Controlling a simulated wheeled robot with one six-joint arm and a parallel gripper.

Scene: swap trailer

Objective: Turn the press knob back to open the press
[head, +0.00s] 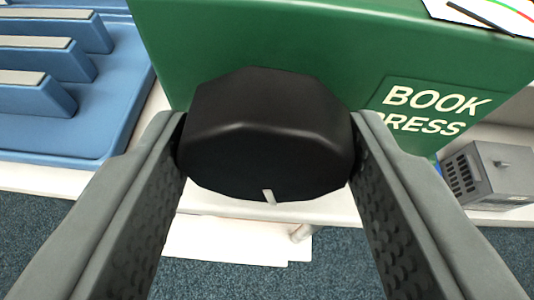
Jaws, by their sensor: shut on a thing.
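The press knob (268,140) is a large black faceted knob in the middle of the head view. A short white mark shows on its lower edge, a little right of its middle. It sits in front of the green book press (310,40), which has a "BOOK PRESS" label (425,107) on its right. My gripper (268,150) is shut on the knob, with one grey finger against its left side and one against its right. The knob hides part of the press face behind it. Whether the press is open or closed cannot be told.
A blue rack (115,100) with upright slats stands at the left. A grey metal box (490,175) with a vented side is at the right. A paper with coloured lines (500,12) lies on top of the press. White sheets (225,240) and blue carpet (335,265) show below.

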